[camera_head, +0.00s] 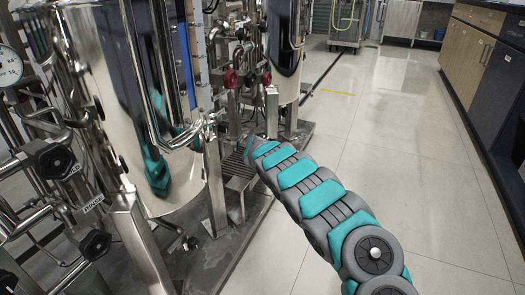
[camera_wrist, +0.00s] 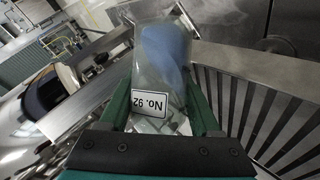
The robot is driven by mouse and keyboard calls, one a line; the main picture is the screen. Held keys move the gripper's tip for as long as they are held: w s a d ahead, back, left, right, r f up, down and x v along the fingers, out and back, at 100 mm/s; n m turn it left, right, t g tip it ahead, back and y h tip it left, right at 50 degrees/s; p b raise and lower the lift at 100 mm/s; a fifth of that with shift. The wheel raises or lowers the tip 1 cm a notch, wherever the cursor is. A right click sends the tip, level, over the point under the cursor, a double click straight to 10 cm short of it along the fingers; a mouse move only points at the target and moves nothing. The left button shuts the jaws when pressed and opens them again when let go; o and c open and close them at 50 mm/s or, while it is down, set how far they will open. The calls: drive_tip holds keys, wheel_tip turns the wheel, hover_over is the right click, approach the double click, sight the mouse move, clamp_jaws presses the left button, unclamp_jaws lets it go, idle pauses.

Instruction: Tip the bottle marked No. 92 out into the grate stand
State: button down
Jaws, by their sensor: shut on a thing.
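My gripper (camera_wrist: 159,88) is shut on a clear bottle (camera_wrist: 146,72) between its green fingers. The bottle's white label reads No. 92 and appears upside down in the wrist view. Blue contents (camera_wrist: 166,55) show inside, towards the end away from my gripper. The dark slatted grate stand (camera_wrist: 272,118) lies to the right of the bottle in the wrist view. In the head view the grate stand (camera_head: 240,184) shows low beside the steel vessels, just left of my arm's far end. My arm hides the gripper and bottle there.
A large polished vessel (camera_head: 140,110) with pipes and black knobs (camera_head: 57,160) crowds the left. Red-handled valves (camera_head: 231,78) sit behind the grate stand. The tiled floor (camera_head: 390,140) on the right is clear up to the wooden cabinets (camera_head: 468,50).

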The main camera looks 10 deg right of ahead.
idle(0.4)
drive_tip(key=shift+d+f+n+h, duration=0.15)
drive_tip(key=shift+d+n+h, duration=0.05)
drive_tip(key=shift+n+h, duration=0.25)
